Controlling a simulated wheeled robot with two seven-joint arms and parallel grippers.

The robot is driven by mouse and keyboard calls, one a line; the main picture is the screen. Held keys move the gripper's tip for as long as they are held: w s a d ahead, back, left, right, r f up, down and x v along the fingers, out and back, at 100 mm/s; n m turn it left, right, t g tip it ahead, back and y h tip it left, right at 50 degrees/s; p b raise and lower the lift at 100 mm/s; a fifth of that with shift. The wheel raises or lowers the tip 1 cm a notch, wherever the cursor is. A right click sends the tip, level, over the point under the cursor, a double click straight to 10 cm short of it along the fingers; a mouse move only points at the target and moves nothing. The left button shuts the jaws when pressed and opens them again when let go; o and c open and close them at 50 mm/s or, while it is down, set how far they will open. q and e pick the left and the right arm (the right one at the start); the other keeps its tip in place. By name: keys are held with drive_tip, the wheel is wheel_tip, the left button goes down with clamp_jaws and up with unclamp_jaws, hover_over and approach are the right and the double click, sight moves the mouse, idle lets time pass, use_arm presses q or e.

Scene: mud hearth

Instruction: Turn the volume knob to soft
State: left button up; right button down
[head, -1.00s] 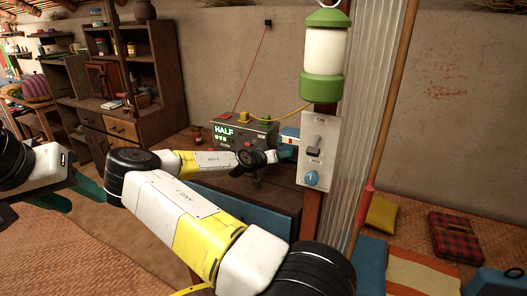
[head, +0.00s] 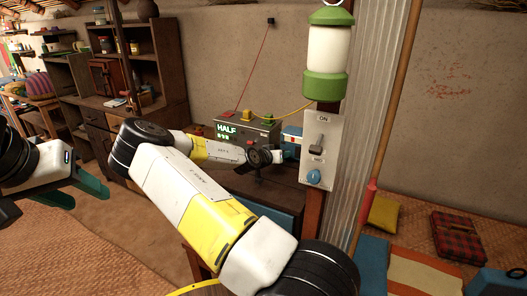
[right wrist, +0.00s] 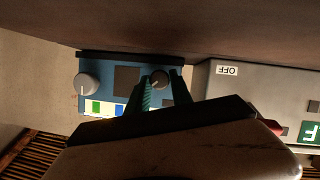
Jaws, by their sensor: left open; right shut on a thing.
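A blue device (right wrist: 112,103) with two round knobs fills the middle of the right wrist view, beside a grey box. One knob is large and silver (right wrist: 87,84); the other is a smaller dark knob (right wrist: 160,79). My right gripper (right wrist: 161,82) has its teal fingers on either side of the smaller knob and is shut on it. No volume label is readable. In the head view, the device (head: 292,143) shows only partly behind my right wrist, which hides the fingers. My left gripper (head: 88,192) is open and empty at the left, far from the device.
The grey box (head: 252,132) reads HALF on its display. A post panel (head: 318,130) with a lever and a blue knob (head: 314,177) stands just right of the device, under a green-and-white lantern (head: 326,55). A dark shelf (head: 135,75) stands behind left.

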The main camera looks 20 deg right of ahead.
drive_tip(key=m, duration=0.1)
drive_tip(key=m+t+y, duration=0.2)
drive_tip(key=m, duration=0.1)
drive_tip(key=shift+s+d+r, duration=0.1)
drive_tip(key=shift+s+d, duration=0.1)
drive_tip(key=shift+d, duration=0.1)
drive_tip(key=m+t, duration=0.1)
drive_tip(key=m, duration=0.1)
drive_tip(key=shift+s+m+t+y, duration=0.1)
drive_tip(key=shift+m+t+y, duration=0.2)
drive_tip(key=shift+y, duration=0.1)
drive_tip(key=shift+m+t+y, duration=0.3)
drive_tip(key=shift+m+t, duration=0.4)
drive_tip(key=shift+m, duration=0.3)
drive_tip(key=shift+f, duration=0.2)
drive_tip(key=c, duration=1.1)
unclamp_jaws()
drive_tip(key=shift+c, duration=0.2)
drive_tip(key=shift+v, duration=3.95)
